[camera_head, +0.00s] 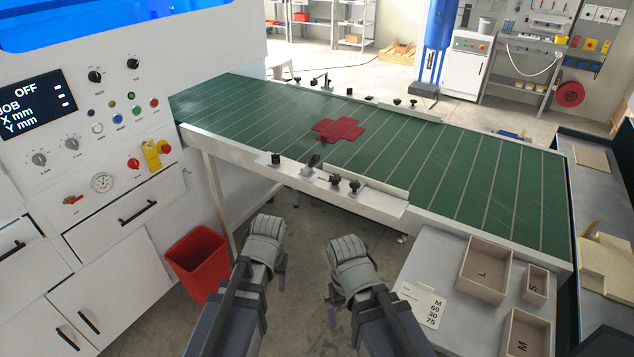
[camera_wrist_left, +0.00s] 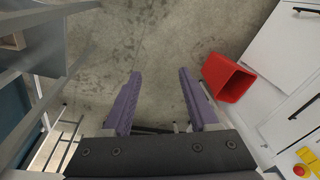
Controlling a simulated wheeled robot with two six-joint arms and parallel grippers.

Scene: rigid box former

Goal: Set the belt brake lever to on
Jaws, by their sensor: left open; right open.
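The green belt table (camera_head: 480,185) runs across the head view. On its near rail is a small dark lever (camera_head: 312,161) with a tilted handle, between black clamp knobs. It may be the belt brake lever; no on or off marking is readable. My left gripper (camera_head: 281,264) hangs below and in front of the near rail, apart from the lever. In the left wrist view its two purple fingers (camera_wrist_left: 160,75) are spread with only floor between them. My right gripper (camera_head: 331,308) is to its right, also in front of the table, open and touching nothing visible.
A red cross-shaped sheet (camera_head: 343,128) lies on the belt. A control panel with a display reading OFF (camera_head: 38,102) stands at left. A red bin (camera_head: 197,262) stands on the floor below it. Open boxes (camera_head: 484,269) sit on the side table at right.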

